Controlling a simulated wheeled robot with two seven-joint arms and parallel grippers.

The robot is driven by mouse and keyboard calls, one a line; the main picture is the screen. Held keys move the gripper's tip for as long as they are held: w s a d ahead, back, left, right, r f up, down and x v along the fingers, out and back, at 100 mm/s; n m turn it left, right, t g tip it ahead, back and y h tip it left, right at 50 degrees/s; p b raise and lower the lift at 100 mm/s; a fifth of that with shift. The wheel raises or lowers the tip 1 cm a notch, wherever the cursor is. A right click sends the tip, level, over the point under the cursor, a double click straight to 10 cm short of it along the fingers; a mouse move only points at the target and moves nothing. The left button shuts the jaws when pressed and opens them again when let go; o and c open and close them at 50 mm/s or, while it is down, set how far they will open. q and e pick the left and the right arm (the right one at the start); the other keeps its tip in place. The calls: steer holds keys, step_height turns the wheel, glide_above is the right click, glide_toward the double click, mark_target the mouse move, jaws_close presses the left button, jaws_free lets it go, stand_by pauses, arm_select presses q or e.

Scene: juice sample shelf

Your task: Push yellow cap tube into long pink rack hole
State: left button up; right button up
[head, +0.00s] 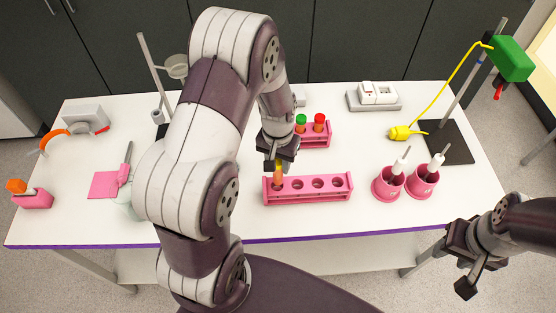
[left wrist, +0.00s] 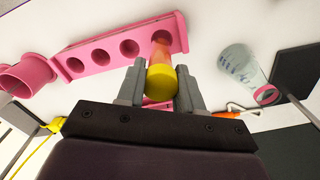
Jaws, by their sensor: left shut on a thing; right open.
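The long pink rack (head: 325,196) lies near the front middle of the white table, with a row of holes in its top; it also shows in the left wrist view (left wrist: 88,63). My left gripper (head: 278,163) is shut on the yellow cap tube (head: 278,181) above the rack's left end. In the left wrist view, the yellow cap (left wrist: 160,78) sits between the two fingers, and the orange tube body lines up with the rack's end hole. I cannot tell how deep the tube is in the hole. My right gripper (head: 467,264) is open and empty, off the table's front right.
A shorter pink rack (head: 316,140) behind holds a green cap tube (head: 300,121) and a red cap tube (head: 319,121). Two pink cups (head: 388,187) with white-tipped tools stand right of the long rack. A stand (head: 450,140) with a yellow cord is at right.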

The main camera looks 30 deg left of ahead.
mark_target(277, 176)
arm_select(q)
steer(key=shift+s+a+r, duration=0.15)
steer(key=shift+s+a, duration=0.1)
steer(key=shift+s, duration=0.15)
steer(key=shift+w+d, duration=0.1)
steer(key=shift+w, duration=0.05)
steer(key=shift+w+d, duration=0.1)
steer(key=shift+w, duration=0.1)
steer(key=shift+s+f+b, duration=0.1)
steer(key=shift+f+b, duration=1.65)
steer(key=shift+f, duration=1.5)
stand_by(0.3)
